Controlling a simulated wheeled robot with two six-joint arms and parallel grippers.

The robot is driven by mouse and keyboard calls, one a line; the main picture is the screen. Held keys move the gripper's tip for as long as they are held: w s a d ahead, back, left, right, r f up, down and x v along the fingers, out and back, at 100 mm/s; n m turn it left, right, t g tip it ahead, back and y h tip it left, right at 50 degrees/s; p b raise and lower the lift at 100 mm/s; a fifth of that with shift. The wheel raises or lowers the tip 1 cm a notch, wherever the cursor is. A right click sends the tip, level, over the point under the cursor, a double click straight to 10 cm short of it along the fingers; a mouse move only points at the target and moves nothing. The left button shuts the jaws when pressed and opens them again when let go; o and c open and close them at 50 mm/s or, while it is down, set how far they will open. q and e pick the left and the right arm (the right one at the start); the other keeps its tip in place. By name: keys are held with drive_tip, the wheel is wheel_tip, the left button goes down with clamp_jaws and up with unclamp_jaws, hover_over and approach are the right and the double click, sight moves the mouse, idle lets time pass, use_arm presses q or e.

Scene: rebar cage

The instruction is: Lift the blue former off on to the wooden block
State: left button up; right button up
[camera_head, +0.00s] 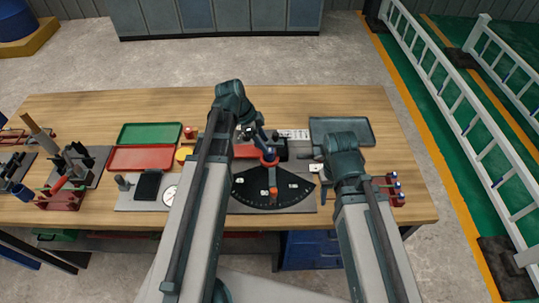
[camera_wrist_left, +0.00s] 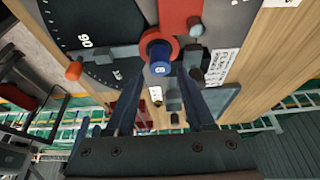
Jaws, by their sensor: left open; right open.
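The blue former (camera_wrist_left: 160,58), a short cylinder marked 8, stands in a red ring on the dark bending plate; it also shows in the head view (camera_head: 271,155). My left gripper (camera_wrist_left: 161,76) is open, with its two fingers either side of the former in the picture. I cannot tell whether they touch it. In the head view my left gripper (camera_head: 262,141) is partly hidden by its own wrist.
Green (camera_head: 150,133) and red (camera_head: 141,157) trays stand further left, a grey tray (camera_head: 352,125) at back right.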

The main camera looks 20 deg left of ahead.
sight(270, 150)
use_arm(q)
drive_tip(key=b+x, duration=0.4)
drive_tip(key=x, duration=0.1)
drive_tip(key=shift+d, duration=0.1)
use_arm(e)
wheel_tip(270, 150, down, 5)
drive_tip(key=shift+r, duration=0.2)
use_arm(q)
drive_tip(key=shift+r, duration=0.1)
clamp_jaws()
